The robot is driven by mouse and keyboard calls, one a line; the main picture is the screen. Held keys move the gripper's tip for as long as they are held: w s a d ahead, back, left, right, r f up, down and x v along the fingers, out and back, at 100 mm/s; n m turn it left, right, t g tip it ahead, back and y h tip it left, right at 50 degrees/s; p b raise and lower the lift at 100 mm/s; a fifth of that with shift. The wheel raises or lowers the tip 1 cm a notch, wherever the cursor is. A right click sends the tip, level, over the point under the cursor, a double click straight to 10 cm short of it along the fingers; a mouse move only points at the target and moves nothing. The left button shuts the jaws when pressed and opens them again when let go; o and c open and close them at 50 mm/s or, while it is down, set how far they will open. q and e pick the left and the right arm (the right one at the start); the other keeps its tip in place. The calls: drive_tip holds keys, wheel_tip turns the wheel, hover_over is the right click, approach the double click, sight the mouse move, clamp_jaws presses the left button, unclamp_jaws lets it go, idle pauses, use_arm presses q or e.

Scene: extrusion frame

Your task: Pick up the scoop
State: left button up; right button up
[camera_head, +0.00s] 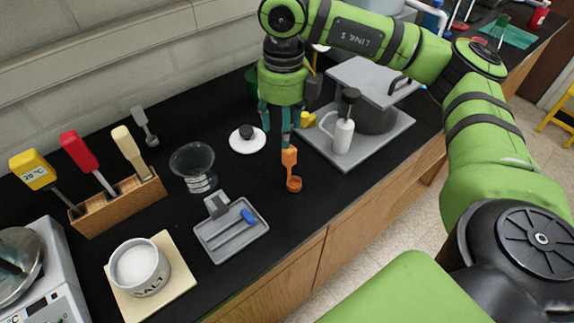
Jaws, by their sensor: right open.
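The orange scoop (290,169) is on the black counter near its front edge, with its small round bowl toward the front and its handle toward the back. My right gripper (275,129) points down at the handle end of the scoop, its dark teal fingers apart. The right finger appears at or just over the top of the handle; I cannot tell whether it touches. The gripper is open and holds nothing that I can see. My left gripper is out of view.
A grey tray (236,241) with a blue item, a glass beaker (192,166) and a white lid (247,147) stand left of the scoop. A salt pot (139,266) and wooden tool block (118,207) are farther left. A white bottle (343,137) stands at right on a grey platform (376,147).

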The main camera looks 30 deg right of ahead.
sight(290, 150)
drive_tip(key=shift+s+d+f, duration=0.1)
drive_tip(key=shift+d+f, duration=0.05)
drive_tip(key=shift+d, duration=0.15)
drive_tip(key=shift+s+f+p, duration=0.15)
drive_tip(key=shift+f+p, duration=0.2)
drive_tip(key=shift+p, duration=0.15)
drive_tip(key=f+p, duration=0.2)
drive_tip(key=f, duration=0.1)
drive_tip(key=s+f+p, duration=0.1)
drive_tip(key=f, duration=0.1)
drive_tip(key=shift+d+f, duration=0.15)
drive_tip(key=shift+w+f, duration=0.15)
drive_tip(key=shift+f, duration=0.1)
clamp_jaws()
